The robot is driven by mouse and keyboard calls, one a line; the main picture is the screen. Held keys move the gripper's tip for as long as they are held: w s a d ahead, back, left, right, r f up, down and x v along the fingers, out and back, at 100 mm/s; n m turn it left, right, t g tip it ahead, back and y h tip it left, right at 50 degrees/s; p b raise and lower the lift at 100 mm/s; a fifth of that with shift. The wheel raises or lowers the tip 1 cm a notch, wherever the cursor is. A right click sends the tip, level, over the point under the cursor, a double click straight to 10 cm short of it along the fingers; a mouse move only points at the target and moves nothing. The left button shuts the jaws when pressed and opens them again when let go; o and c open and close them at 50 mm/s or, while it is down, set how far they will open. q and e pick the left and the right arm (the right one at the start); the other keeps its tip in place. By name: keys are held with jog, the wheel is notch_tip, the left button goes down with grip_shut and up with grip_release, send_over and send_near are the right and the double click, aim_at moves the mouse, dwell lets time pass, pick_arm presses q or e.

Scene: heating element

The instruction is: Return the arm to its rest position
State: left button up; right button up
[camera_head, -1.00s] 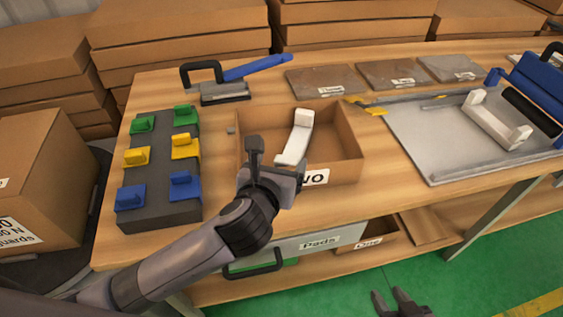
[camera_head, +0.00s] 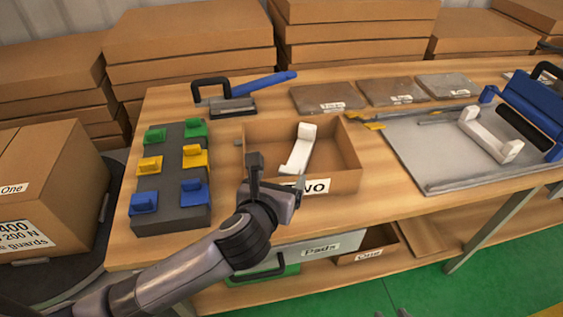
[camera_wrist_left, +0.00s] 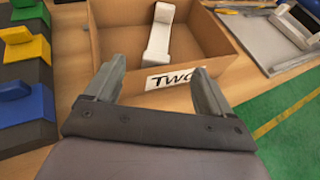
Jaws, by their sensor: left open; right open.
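My left gripper (camera_head: 277,180) is open and empty at the front wall of the cardboard box labelled "TWO" (camera_head: 337,181). In the left wrist view its two fingers (camera_wrist_left: 158,88) are spread apart, with the box (camera_wrist_left: 225,68) just beyond them. A white bracket-like part (camera_head: 299,150) lies inside the box, apart from the fingers; it also shows in the left wrist view (camera_wrist_left: 158,35). Only the tips of my right gripper (camera_head: 391,313) show at the bottom edge of the head view.
A dark block (camera_head: 172,219) with green, yellow and blue pieces stands left of the box. A blue-handled tool (camera_head: 236,104) lies behind it. A grey plate (camera_head: 420,155) with another white part (camera_head: 489,137) lies right. A drawer labelled "Pads" (camera_head: 345,243) is below the tabletop.

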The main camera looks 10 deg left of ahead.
pick_arm(q)
jog(key=s+a+f+n+g+y, duration=0.1)
jog(key=s+a+f+n+g, duration=0.2)
jog(key=s+a+n, duration=0.65)
jog(key=s+a+f+n+g, duration=0.3)
jog(key=s+n, duration=0.4)
jog(key=n, duration=0.7)
jog(key=s+a+f+n+g+y, duration=0.1)
jog(key=s+a+f+n+g, duration=0.35)
jog(key=s+n, duration=0.6)
jog(key=w+d+f+n+t+h, duration=0.1)
jog(key=w+d+f+t+h, duration=0.1)
jog(key=w+f+t, duration=0.5)
jog(key=shift+w+f+t, duration=0.35)
jog(key=shift+w+f, duration=0.2)
jog(key=shift+f, duration=0.15)
